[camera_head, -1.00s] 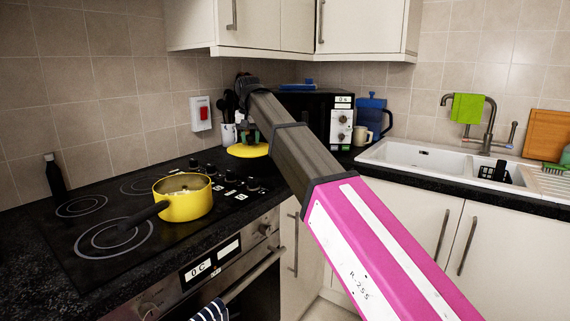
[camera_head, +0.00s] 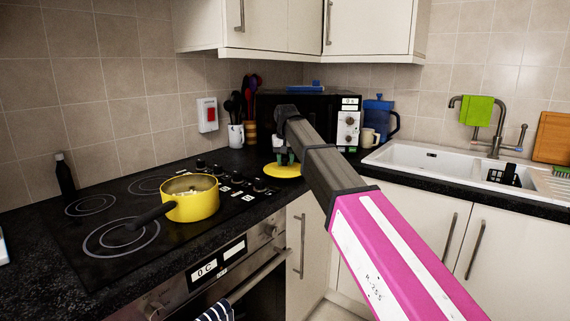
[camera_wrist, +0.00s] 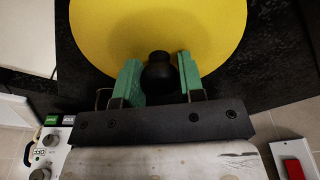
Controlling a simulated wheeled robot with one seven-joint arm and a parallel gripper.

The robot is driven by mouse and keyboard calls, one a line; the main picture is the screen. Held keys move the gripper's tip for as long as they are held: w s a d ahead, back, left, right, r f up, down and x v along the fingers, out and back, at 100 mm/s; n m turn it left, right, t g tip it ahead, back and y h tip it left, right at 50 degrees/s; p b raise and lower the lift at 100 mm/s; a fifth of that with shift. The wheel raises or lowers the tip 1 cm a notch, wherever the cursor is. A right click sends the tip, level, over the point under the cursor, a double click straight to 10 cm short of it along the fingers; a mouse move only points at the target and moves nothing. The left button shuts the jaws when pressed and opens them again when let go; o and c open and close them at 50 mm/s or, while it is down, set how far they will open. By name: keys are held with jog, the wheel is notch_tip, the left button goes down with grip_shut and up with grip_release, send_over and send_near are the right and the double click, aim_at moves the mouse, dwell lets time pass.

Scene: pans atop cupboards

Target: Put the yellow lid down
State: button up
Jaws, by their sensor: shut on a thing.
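The yellow lid (camera_head: 284,172) is a round disc with a black knob (camera_wrist: 160,72). In the head view it is low over or on the dark worktop (camera_head: 236,158), right of the hob knobs; I cannot tell if it touches. My gripper (camera_wrist: 160,82) has green fingers on both sides of the knob and is shut on it. In the head view my gripper (camera_head: 281,158) is small and partly hidden by my arm. The yellow pan (camera_head: 193,200) stands uncovered on the hob, its dark handle toward the lower left.
A black microwave (camera_head: 348,118) stands behind the lid. A white utensil mug (camera_head: 236,136) is to its left, and a cream mug (camera_head: 369,137) and blue jug (camera_head: 381,115) are to its right. A white sink (camera_head: 425,165) lies further right.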

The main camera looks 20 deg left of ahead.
aim_at(286, 167)
jog(key=shift+f, duration=0.7)
jog(key=o, duration=1)
jog(key=shift+f, duration=0.1)
jog(key=shift+c, duration=0.2)
notch_tip(286, 167, up, 12)
jog(key=s, duration=0.1)
jog(key=shift+s+d, duration=0.35)
